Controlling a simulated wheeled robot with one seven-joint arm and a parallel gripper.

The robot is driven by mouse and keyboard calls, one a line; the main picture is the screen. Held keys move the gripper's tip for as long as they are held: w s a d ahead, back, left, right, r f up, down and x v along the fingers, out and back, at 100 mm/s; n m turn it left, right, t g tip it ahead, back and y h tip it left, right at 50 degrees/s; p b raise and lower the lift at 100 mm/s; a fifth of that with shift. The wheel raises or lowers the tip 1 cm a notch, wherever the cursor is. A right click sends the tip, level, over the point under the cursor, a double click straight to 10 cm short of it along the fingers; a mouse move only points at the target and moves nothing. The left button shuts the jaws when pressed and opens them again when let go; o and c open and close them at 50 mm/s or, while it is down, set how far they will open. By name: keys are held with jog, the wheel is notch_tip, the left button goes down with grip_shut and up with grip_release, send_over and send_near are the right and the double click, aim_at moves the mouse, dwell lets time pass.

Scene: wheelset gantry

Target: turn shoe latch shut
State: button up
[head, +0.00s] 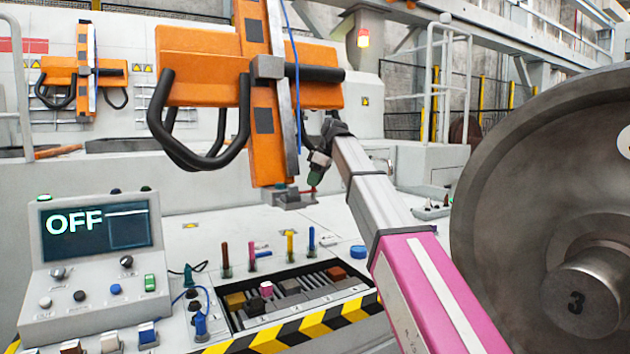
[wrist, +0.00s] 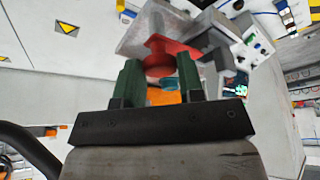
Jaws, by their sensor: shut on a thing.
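The red shoe latch (wrist: 172,48) shows in the wrist view at the grey shoe block (wrist: 150,28). Its rounded red part is between the two green fingers of my gripper (wrist: 160,72), which is shut on it. In the head view my gripper (head: 317,172) is at the foot of the orange gantry frame (head: 265,130), beside the grey shoe (head: 290,199). Only a little red of the latch (head: 307,191) shows there. The fingers partly hide the latch, and I cannot tell its exact angle.
A control panel (head: 95,240) at the left reads OFF. A tray (head: 240,322) of coloured blocks sits below the shoe, with several coloured upright pegs behind it. A large steel wheel (head: 520,190) marked 3 stands close at the right.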

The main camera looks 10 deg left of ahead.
dwell(0.4)
jog(key=o, duration=0.9)
jog(key=shift+r, duration=0.1)
jog(key=v, duration=1)
jog(key=shift+d+r, duration=0.25)
